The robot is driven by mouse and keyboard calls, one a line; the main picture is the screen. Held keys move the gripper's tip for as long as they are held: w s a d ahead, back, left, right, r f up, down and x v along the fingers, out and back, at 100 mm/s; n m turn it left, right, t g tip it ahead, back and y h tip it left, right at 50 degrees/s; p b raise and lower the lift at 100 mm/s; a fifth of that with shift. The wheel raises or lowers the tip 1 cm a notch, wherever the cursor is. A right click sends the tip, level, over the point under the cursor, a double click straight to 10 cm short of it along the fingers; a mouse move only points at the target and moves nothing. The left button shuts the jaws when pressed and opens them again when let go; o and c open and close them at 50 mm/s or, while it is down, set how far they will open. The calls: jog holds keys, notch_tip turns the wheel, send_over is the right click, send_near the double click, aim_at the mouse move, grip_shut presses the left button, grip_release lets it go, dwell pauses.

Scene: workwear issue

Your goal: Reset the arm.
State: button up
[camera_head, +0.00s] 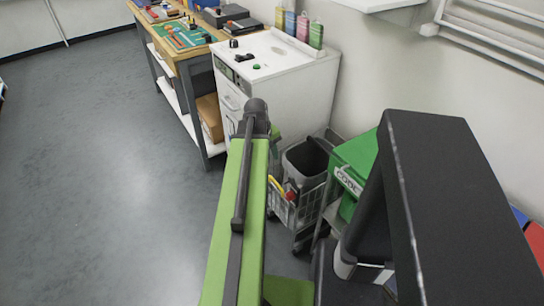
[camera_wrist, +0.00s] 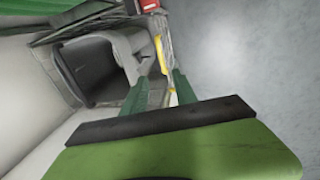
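My arm (camera_head: 240,220), green with a dark rod along it, stretches forward from the bottom of the head view. Its far end, a dark rounded joint, overlaps the front of the white cabinet in that view. My gripper (camera_wrist: 160,88) shows in the wrist view as two green fingers beyond a dark bar. The fingers are apart with a gap between them, and I see nothing held. In the head view the fingers are mostly hidden behind the arm's end.
A wire cart (camera_head: 297,210) with a grey bin (camera_head: 305,163) stands right of my arm, beside a green box (camera_head: 355,155). Grey floor (camera_head: 95,170) at left is clear.

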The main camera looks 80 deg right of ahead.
notch_tip(320, 180, up, 2)
jog(key=shift+w+a+p, duration=0.1)
jog(key=shift+a+p, duration=0.05)
jog(key=shift+p, duration=0.2)
